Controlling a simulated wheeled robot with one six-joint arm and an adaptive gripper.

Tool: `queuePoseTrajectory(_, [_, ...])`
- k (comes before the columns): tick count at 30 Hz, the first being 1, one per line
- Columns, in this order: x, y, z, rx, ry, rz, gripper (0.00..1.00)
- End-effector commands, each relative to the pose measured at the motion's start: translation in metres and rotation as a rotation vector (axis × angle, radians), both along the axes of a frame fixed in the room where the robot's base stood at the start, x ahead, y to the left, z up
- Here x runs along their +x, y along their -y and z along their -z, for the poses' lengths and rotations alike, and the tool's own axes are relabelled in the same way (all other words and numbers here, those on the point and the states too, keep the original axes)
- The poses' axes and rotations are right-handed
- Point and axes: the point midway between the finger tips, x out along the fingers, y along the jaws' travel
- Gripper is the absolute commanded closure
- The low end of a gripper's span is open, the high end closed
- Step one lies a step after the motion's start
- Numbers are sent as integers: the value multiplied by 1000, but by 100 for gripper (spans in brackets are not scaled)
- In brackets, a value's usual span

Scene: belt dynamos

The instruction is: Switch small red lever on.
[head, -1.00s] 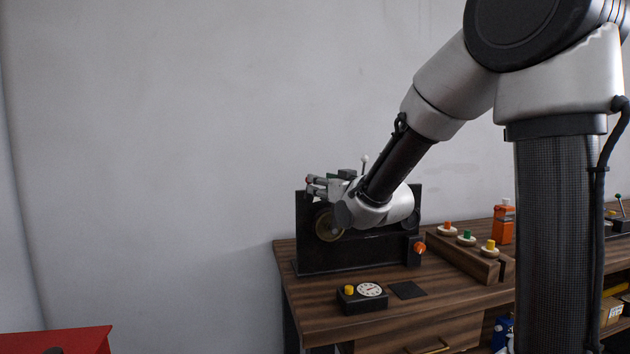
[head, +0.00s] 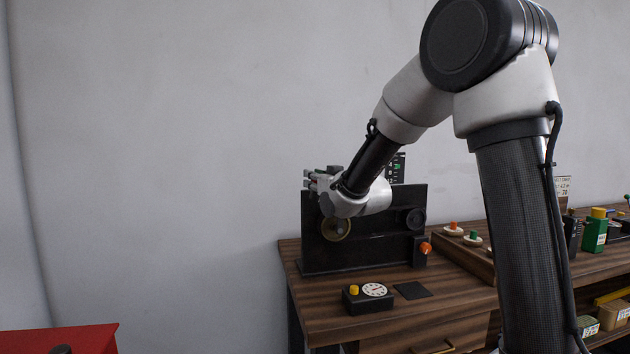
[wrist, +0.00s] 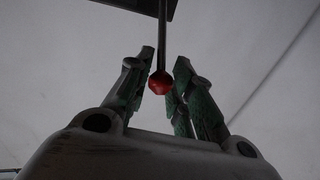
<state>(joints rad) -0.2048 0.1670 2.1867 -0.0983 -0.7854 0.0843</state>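The red lever shows in the wrist view as a thin metal rod with a small red ball knob (wrist: 160,83). The knob lies between the two green-padded fingers of my gripper (wrist: 164,72), near their tips. The fingers stand apart on either side; I cannot tell whether either touches the knob. In the head view my gripper (head: 309,178) is at the upper left of the black upright panel (head: 375,252), pointing left. The red knob cannot be made out there.
The panel stands on a wooden desk (head: 318,310) and carries a brass wheel (head: 336,229) and an orange knob (head: 425,248). A black box with a white dial (head: 374,290) sits in front. A red surface (head: 70,340) is at lower left. My arm hides part of the desk.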

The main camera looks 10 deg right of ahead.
Motion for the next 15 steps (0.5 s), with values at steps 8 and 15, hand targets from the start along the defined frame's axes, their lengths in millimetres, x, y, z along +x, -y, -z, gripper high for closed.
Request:
queuePoseTrajectory(8, [-1, 0, 0, 0, 0, 0, 100])
queuePoseTrajectory(15, [-11, 0, 12, 1, -4, 0, 100])
